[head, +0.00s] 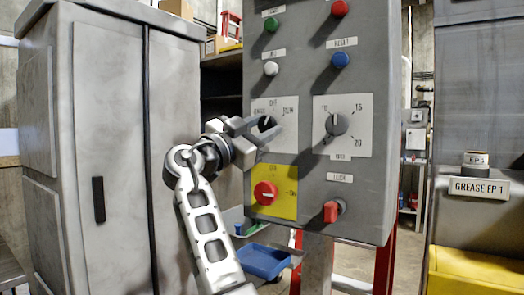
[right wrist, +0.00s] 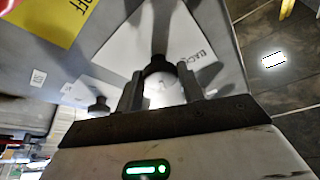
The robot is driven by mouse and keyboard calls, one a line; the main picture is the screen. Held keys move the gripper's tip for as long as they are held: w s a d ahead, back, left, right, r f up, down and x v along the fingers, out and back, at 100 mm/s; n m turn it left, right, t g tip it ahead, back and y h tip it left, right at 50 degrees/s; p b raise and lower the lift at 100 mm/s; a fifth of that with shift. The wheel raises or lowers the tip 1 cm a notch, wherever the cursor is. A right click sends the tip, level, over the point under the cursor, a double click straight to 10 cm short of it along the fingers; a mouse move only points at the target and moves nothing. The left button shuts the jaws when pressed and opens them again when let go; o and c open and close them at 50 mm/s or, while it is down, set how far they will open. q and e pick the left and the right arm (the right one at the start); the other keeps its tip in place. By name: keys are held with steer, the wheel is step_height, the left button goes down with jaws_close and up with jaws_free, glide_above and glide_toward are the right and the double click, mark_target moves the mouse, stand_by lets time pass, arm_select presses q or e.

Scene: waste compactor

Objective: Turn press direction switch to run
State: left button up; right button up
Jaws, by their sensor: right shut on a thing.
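The press direction switch (head: 267,122) is a dark round knob on a white plate (head: 287,141) marked OFF at the top, with further labels to its left and right. The plate sits on the grey control panel (head: 305,85). My right gripper (head: 264,128) is shut on the knob, a finger on each side. In the right wrist view the knob (right wrist: 159,66) sits between both fingers, with the white plate behind it. The fingers cover part of the knob, so I cannot tell its exact pointer position. My left gripper is not in view.
A second dial (head: 336,124) is to the right. A red rotary switch (head: 265,193) on a yellow plate and a red lock switch (head: 333,211) are below. Several push buttons are above. A grey cabinet (head: 110,150) stands left; a blue bin (head: 263,261) is below.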

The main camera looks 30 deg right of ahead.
steer(key=m+g, duration=0.2)
steer(key=m, duration=0.1)
steer(key=shift+r, duration=0.1)
steer(key=shift+w+m+g+y, duration=0.1)
steer(key=shift+m+g+y, duration=0.3)
steer(key=shift+m, duration=1)
steer(key=o, duration=1)
steer(key=shift+a, duration=0.15)
steer(key=v, duration=1.5)
steer(key=shift+a+b, duration=0.4)
